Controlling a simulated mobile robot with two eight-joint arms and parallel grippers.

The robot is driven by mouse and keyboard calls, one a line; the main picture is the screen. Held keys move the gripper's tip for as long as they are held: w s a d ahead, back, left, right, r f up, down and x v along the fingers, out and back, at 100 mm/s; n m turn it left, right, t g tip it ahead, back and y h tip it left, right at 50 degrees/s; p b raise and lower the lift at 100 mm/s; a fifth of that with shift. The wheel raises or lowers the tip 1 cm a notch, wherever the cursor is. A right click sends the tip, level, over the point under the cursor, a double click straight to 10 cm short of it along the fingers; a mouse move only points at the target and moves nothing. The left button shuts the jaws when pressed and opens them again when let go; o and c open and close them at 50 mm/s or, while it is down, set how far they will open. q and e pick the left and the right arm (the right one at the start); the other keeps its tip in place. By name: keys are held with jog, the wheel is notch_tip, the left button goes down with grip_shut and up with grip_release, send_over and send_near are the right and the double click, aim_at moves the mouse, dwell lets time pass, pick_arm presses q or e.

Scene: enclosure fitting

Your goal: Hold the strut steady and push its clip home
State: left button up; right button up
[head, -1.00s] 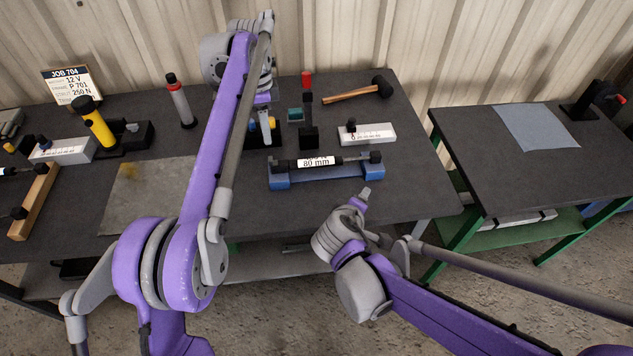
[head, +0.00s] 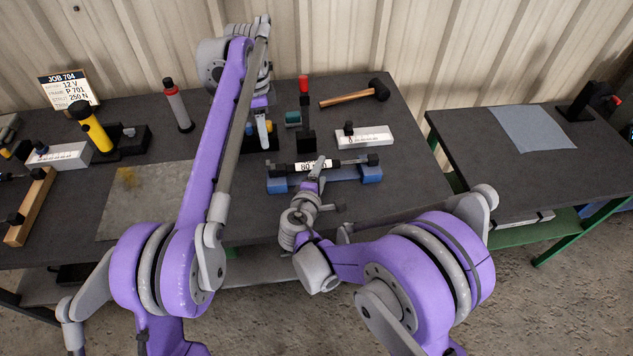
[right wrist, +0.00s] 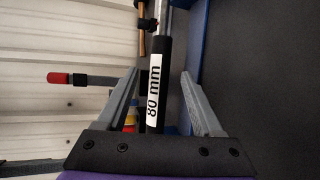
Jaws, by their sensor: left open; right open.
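The strut (head: 345,163), a dark rod with a white "80 mm" label, lies level across a blue cradle (head: 370,175) on the dark bench. My right gripper (head: 318,166) is at the middle of the strut in the head view. In the right wrist view my right gripper (right wrist: 157,85) is open, with one finger on each side of the strut (right wrist: 155,85) and gaps visible between. My left gripper (head: 262,104) is open behind the strut, above a dark stand; its fingers are partly hidden. I cannot make out the clip on the strut's ends.
A white block (head: 365,138) and a hammer (head: 352,95) lie behind the cradle. A red-topped black post (head: 305,120) stands close to my left gripper. The bench's front-right corner is clear.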

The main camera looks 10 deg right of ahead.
aim_at(325, 165)
jog(key=shift+x, duration=2.25)
grip_shut()
pick_arm(q)
jog(key=shift+a, duration=0.2)
jog(key=c, duration=0.4)
jog(key=a+n+h, duration=0.1)
jog(key=n, duration=0.1)
jog(key=a+f+n, duration=0.1)
jog(key=a, duration=0.1)
jog(key=s+a+n+t+h, duration=0.1)
jog(key=n, duration=0.1)
jog(key=shift+a+f+n+h, duration=0.15)
jog(key=shift+a+n+h, duration=0.15)
grip_shut()
jog(key=s+a+n+t+h, duration=0.3)
jog(key=a+n, duration=0.4)
jog(key=n, duration=0.2)
jog(key=shift+s+f+n+t, duration=0.3)
jog(key=shift+s+f, duration=0.05)
jog(key=shift+s, duration=0.05)
